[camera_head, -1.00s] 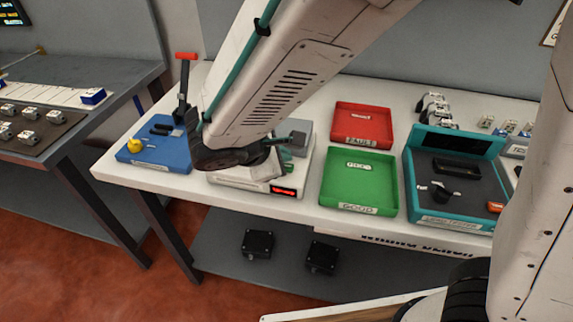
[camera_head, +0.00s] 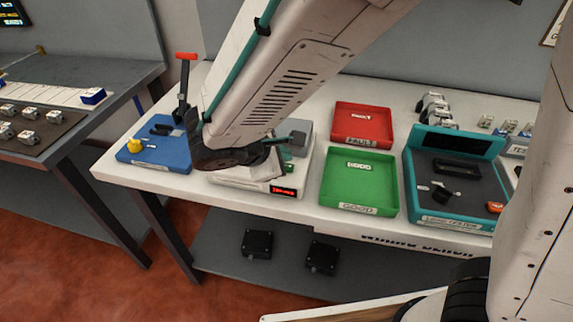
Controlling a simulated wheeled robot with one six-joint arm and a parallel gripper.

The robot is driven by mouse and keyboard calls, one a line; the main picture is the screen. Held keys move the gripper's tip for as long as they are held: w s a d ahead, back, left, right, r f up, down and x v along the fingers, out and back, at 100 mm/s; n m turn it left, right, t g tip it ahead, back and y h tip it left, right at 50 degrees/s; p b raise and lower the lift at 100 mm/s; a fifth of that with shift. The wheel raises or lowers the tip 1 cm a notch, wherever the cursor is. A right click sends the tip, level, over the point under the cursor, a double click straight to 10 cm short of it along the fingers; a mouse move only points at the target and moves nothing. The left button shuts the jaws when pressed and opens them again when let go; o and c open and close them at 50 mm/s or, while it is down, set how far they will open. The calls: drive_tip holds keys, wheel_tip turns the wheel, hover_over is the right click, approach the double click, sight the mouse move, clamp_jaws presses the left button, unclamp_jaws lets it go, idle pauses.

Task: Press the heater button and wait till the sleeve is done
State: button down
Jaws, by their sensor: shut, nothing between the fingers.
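The heater (camera_head: 235,181) is a low white box with a grey block (camera_head: 301,128) at its back, near the left of the bench. Its small red display (camera_head: 284,192) is lit on the front edge; the text is too small to read. My gripper (camera_head: 285,167) is shut and empty, low over the right part of the heater. My wrist and forearm cover much of the heater's top. I cannot make out the button or the sleeve, and I cannot tell if the fingertips touch the heater.
A blue press fixture (camera_head: 152,152) with a red-handled lever stands left of the heater. A green tray (camera_head: 358,184) and a red tray (camera_head: 363,125) stand to its right. A teal tester (camera_head: 455,178) is further right. Two black boxes lie on the shelf below.

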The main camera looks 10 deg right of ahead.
drive_tip(key=shift+f, duration=0.1)
idle(0.6)
drive_tip(key=shift+f, duration=0.35)
drive_tip(key=shift+f, duration=0.4)
idle(0.6)
drive_tip(key=shift+r, duration=0.85)
drive_tip(key=shift+r, duration=2.5)
